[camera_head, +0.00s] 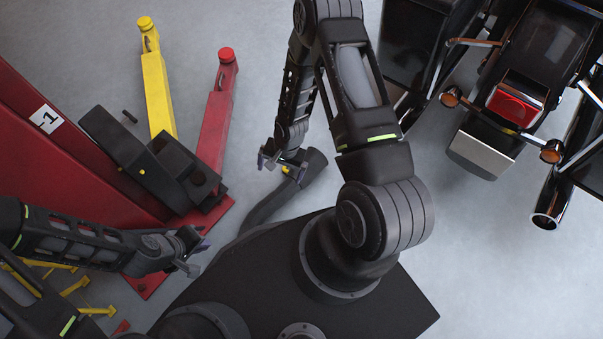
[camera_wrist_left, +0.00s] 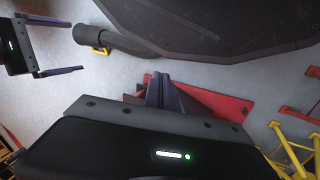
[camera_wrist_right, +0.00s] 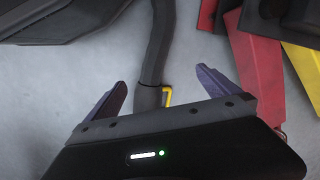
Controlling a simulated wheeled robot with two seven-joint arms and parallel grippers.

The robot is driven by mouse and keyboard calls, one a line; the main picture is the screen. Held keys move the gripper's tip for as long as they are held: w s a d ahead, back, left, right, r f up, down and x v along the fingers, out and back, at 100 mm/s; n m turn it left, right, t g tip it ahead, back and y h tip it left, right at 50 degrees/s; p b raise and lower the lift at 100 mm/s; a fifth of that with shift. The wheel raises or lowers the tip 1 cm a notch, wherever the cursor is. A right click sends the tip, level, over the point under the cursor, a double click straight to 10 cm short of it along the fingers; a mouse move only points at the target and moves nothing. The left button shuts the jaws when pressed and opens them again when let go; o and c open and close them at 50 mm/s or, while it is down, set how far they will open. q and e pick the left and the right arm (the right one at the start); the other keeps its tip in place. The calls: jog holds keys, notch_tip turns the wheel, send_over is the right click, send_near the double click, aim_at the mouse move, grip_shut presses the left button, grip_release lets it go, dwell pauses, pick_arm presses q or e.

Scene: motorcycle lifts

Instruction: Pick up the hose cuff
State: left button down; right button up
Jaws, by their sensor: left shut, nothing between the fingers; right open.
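The hose cuff (camera_head: 314,166) is the thick dark end of a grey hose, with a small yellow handle on its side. It lies on the floor and also shows in the left wrist view (camera_wrist_left: 90,37). My right gripper (camera_head: 277,161) is open beside the cuff's yellow handle in the head view. In the right wrist view the cuff (camera_wrist_right: 148,97) appears between my open right fingers (camera_wrist_right: 160,78); its lower part is hidden by the gripper body. I cannot tell the height gap. My left gripper (camera_head: 192,262) is shut and empty, away from the cuff.
A red lift post (camera_head: 60,150) with red (camera_head: 217,115) and yellow (camera_head: 157,90) arms stands at the left. A motorcycle (camera_head: 515,105) is at the upper right. The hose (camera_head: 270,205) runs towards my dark base.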

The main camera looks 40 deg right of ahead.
aim_at(317, 160)
jog(key=w+d+f+m+b, duration=0.1)
jog(key=d+f+b, duration=0.1)
jog(key=d+f, duration=0.1)
jog(key=w+d+f+m+h+b, duration=0.1)
jog(key=d+f+b, duration=0.2)
jog(key=f, duration=0.3)
jog(key=w+d+f+m+h+b, duration=0.1)
jog(key=d+f+m+b, duration=0.1)
jog(key=d+f+b, duration=0.1)
jog(key=shift+w+d+f, duration=0.2)
jog(key=shift+d+f, duration=0.25)
jog(key=shift+f, duration=0.1)
jog(key=shift+w+d+f, duration=0.15)
jog(key=shift+d+f, duration=0.25)
jog(key=shift+f, duration=0.15)
jog(key=shift+d+r, duration=0.1)
jog(key=shift+d, duration=0.05)
pick_arm(q)
notch_tip(317, 160, down, 12)
jog(key=w, duration=0.1)
jog(key=shift+a+r, duration=0.2)
jog(key=shift+a, duration=0.1)
jog(key=shift+w+f+b, duration=0.1)
jog(key=shift+f+b, duration=0.5)
pick_arm(e)
jog(key=shift+f, duration=1.3)
